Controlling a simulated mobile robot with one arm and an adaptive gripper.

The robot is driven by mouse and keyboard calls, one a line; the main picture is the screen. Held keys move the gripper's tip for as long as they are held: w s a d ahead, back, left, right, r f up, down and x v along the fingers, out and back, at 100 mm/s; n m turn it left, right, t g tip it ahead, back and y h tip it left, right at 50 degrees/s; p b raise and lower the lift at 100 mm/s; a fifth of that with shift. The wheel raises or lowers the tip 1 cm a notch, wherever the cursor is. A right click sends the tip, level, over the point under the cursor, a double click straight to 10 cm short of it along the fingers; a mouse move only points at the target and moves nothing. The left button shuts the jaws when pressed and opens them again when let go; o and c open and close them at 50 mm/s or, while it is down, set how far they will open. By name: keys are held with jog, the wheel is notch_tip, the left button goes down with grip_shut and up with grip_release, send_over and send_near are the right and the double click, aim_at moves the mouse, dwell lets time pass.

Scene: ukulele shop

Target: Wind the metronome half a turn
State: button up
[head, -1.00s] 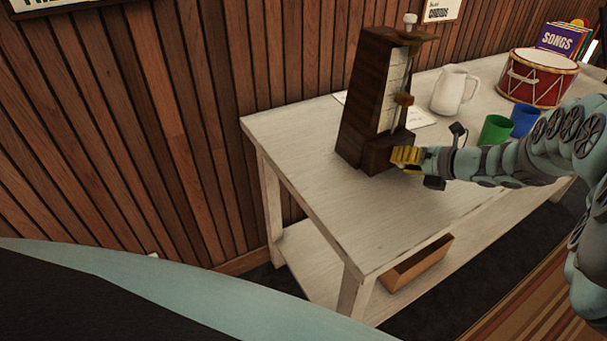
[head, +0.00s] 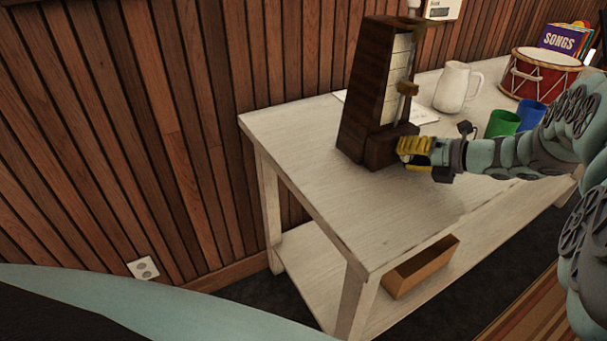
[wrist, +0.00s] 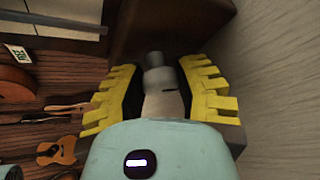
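The metronome (head: 372,95) is a tall dark wooden case with a pale scale face and a brown weight. It stands upright on the whitewashed table (head: 300,150), close to the wall. My gripper (head: 410,150) is at the lower right side of its case. In the wrist view a grey metal winding key (wrist: 155,75) juts from the dark case. It lies between my two yellow-toothed fingers (wrist: 160,85), one on each side. The fingers are apart. I cannot tell whether their pads press on the key.
A white pitcher (head: 455,88), a green cup (head: 503,123), a blue cup (head: 530,113) and a red drum (head: 540,75) stand farther right on the table. An open wooden box (head: 420,268) lies on the lower shelf. The table's front left is clear.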

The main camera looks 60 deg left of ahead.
jog(key=shift+o, duration=1.3)
jog(key=shift+r+p, duration=0.1)
jog(key=shift+p, duration=0.3)
